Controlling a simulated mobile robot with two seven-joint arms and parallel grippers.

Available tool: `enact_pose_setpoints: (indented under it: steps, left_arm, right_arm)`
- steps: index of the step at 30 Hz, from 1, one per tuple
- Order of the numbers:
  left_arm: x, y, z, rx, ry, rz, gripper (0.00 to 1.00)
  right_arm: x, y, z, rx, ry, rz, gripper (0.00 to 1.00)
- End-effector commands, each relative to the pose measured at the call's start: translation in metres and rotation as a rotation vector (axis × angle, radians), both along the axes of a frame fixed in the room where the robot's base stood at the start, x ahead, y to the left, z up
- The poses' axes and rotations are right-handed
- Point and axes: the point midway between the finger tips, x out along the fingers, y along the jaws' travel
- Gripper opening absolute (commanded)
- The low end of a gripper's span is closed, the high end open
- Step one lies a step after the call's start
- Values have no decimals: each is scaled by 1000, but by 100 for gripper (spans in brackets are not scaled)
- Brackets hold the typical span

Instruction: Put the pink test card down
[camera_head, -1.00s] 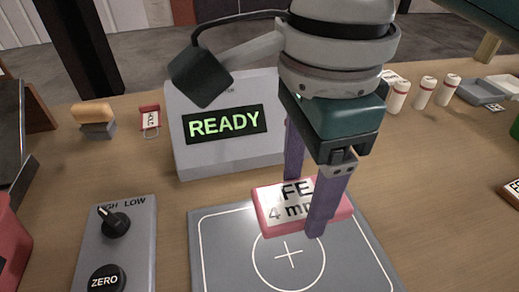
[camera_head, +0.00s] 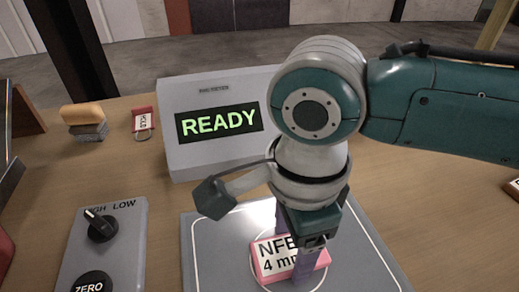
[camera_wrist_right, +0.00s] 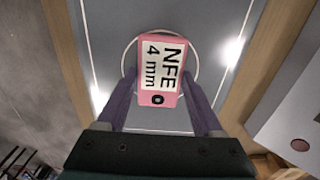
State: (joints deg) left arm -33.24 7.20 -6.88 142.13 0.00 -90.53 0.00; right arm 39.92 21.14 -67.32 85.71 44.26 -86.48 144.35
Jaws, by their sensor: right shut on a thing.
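The pink test card (camera_head: 270,258) has a white label reading "NFE 4 mm". My right gripper (camera_head: 296,250) is shut on it from above, one purple finger on each side. The card lies flat over the circle on the grey pad (camera_head: 200,245). I cannot tell whether it touches the pad. In the right wrist view the card (camera_wrist_right: 148,88) sits between the fingers of my right gripper (camera_wrist_right: 162,98), with the white circle of the pad (camera_wrist_right: 203,14) around it. My left gripper is not in view.
A grey meter (camera_head: 190,155) showing "READY" stands behind the pad. A knob panel (camera_head: 128,240) with HIGH/LOW and ZERO lies left. My right arm hides much of the right side.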

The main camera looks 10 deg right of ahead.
Motion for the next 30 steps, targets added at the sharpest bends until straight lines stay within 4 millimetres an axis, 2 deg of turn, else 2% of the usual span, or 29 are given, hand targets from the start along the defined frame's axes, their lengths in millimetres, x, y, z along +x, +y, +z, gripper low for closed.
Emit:
enact_pose_setpoints:
  steps: [3,4,11,20,23,30]
  left_arm:
    - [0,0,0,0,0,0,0]
    - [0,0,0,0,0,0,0]
    - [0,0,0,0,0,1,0]
    - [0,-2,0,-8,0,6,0]
    - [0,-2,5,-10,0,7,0]
    - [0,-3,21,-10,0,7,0]
  right_arm:
    - [0,0,-3,1,1,-1,10]
    - [0,0,-3,1,0,0,71]
    - [0,0,-2,0,0,0,97]
    - [1,0,0,0,-1,0,98]
    - [1,0,13,2,-1,0,98]
    - [1,1,66,2,-2,0,98]
